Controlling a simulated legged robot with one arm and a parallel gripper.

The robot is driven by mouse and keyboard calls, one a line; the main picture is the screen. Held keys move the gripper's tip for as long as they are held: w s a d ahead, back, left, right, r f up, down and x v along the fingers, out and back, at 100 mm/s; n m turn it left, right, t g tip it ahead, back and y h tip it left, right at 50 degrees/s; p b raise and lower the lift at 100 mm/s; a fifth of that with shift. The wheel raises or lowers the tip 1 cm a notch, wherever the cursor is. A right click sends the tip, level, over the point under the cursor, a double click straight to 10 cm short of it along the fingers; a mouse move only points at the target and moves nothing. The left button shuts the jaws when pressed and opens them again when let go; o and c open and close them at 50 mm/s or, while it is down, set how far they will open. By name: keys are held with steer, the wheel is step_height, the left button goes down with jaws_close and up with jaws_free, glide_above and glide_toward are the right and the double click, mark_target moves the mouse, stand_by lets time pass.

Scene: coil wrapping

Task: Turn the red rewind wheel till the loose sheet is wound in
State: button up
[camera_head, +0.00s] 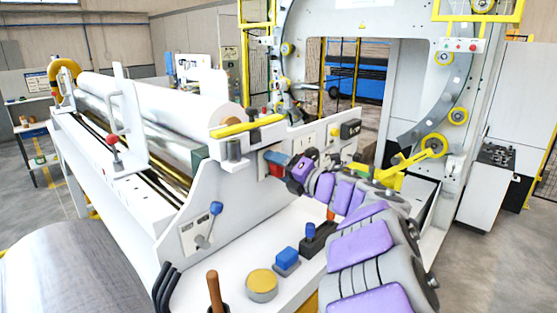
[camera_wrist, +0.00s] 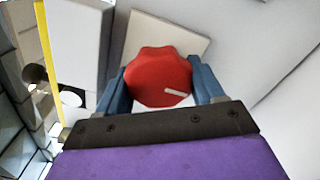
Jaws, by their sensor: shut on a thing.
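The red rewind wheel (camera_wrist: 158,76) is a lobed knob with a pale mark near its lower right, mounted on a light panel. In the wrist view my gripper (camera_wrist: 160,88) has one blue finger on each side of the wheel and is shut on it. In the head view the wheel (camera_head: 277,170) shows only partly, on the end panel of the white machine, with my gripper (camera_head: 283,163) at it. The white sheet roll (camera_head: 160,105) lies along the machine. I cannot make out a loose sheet end.
A blue-handled lever (camera_head: 215,208) sits on the end panel. A blue block (camera_head: 287,258), a round yellow-topped can (camera_head: 262,284) and a brown-handled tool (camera_head: 214,290) stand on the bench below my arm. A yellow bracket (camera_head: 420,160) is to the right.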

steer(key=m+p, duration=0.4)
steer(key=shift+r+m, duration=0.2)
steer(key=shift+m, duration=0.1)
steer(key=m+p, duration=0.5)
steer(key=shift+d+f+m+p, duration=0.1)
steer(key=shift+f+m+p, duration=0.2)
steer(key=shift+m+p, duration=0.8)
steer(key=o, duration=1)
steer(key=shift+r, duration=0.15)
